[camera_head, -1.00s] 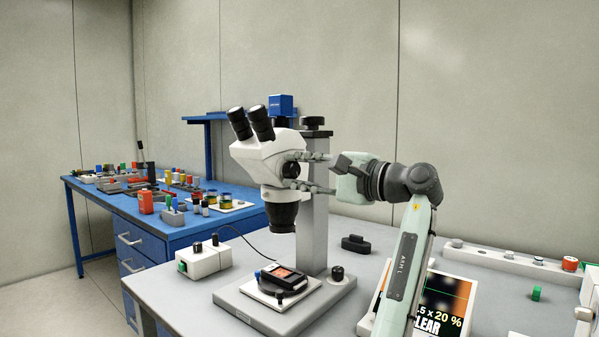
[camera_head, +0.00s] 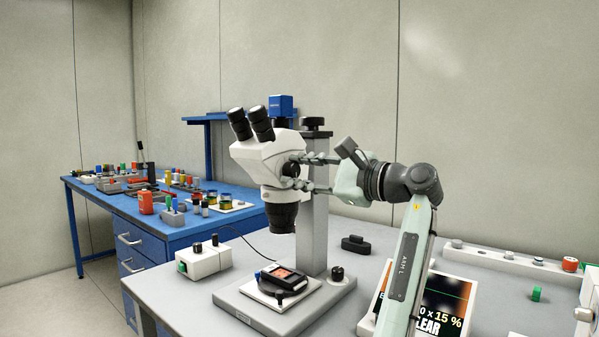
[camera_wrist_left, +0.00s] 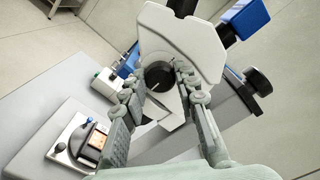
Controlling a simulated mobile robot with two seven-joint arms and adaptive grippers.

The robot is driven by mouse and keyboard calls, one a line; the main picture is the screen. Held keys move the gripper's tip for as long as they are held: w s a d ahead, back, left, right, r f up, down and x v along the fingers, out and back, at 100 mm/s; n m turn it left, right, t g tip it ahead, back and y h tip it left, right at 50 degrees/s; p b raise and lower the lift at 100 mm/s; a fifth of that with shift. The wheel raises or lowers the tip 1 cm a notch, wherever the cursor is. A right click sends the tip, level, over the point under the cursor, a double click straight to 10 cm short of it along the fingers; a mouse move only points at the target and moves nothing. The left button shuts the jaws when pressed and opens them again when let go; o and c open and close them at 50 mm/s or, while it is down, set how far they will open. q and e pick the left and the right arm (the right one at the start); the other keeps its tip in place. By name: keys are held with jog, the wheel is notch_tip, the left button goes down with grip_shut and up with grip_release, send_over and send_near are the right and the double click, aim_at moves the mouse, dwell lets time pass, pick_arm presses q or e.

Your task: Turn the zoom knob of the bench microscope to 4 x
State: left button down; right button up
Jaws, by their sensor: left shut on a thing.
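The bench microscope (camera_head: 262,160) is white with black eyepieces and stands on a grey post. Its dark round zoom knob (camera_head: 290,169) is on the side facing my left arm. My left gripper (camera_head: 301,171) reaches in from the right and is shut on the zoom knob, one finger above and one below. In the left wrist view the dark knob (camera_wrist_left: 158,76) shows between the two fingertips. A screen (camera_head: 448,306) at the front is partly hidden by my left arm; its visible text ends in "0 x 15 %" and "LEAR". The full zoom value is hidden.
A dark device with an orange screen (camera_head: 285,273) lies on the microscope's base (camera_head: 318,306). A white switch box (camera_head: 205,262) stands left of it. A black block (camera_head: 356,244) lies behind. A blue bench (camera_head: 160,232) with several small items is at the left.

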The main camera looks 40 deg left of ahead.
pick_arm(q)
jog(key=c, duration=1.2)
grip_release()
jog(key=shift+o, duration=0.2)
jog(key=s+d, duration=0.1)
jog(key=d, duration=1.1)
